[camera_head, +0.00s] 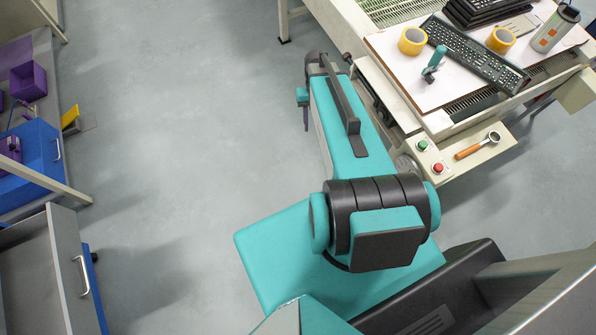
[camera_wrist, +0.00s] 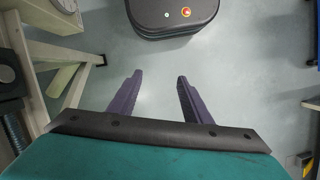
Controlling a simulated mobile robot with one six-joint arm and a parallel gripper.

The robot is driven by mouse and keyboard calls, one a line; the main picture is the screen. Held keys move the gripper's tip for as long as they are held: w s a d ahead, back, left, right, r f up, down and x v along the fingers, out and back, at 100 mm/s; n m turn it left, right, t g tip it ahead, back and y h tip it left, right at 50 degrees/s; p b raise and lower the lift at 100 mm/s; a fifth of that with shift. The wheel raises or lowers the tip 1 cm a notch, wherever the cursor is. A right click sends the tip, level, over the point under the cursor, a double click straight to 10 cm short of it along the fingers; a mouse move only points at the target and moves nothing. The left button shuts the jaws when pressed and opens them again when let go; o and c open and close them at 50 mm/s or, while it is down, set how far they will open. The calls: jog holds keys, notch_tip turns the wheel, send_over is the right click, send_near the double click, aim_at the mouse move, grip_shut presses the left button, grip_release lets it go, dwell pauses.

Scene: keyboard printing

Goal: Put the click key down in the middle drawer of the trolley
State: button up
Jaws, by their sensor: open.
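An orange-handled tool with a round metal head (camera_head: 478,146), perhaps the click key, lies on the control ledge of the machine at the right in the head view. My gripper (camera_wrist: 160,76) is open, with two purple fingers spread apart and nothing between them but floor. In the head view only one purple finger shows beside the arm; the rest is hidden. A grey open drawer (camera_head: 38,275) with a metal handle is at lower left, partly cut off. I cannot tell which is the trolley's middle drawer.
The machine table (camera_head: 405,80) carries a keyboard (camera_head: 475,55), yellow tape rolls (camera_head: 412,41), a teal-handled tool (camera_head: 435,63) and a bottle (camera_head: 555,28). Green and red buttons are beside the orange-handled tool. Purple bins (camera_head: 28,80) stand at the left. The floor between is clear.

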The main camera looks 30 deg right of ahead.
jog(key=s+a+f+n+g, duration=0.1)
jog(key=s+a+f, duration=0.4)
jog(key=s+a, duration=0.3)
jog(key=s+a+f+n+g+h, duration=0.1)
jog(key=s+a+f+n, duration=0.1)
jog(key=s+a+f, duration=0.3)
jog(key=s+a, duration=0.2)
jog(key=s, duration=0.2)
jog(key=shift+s+a+n, duration=0.3)
jog(key=shift+a, duration=0.1)
notch_tip(320, 180, down, 13)
jog(key=b, duration=1.3)
jog(key=shift+s+f+b, duration=0.15)
jog(key=shift+b, duration=0.15)
jog(key=c, duration=0.4)
jog(key=shift+o, duration=0.2)
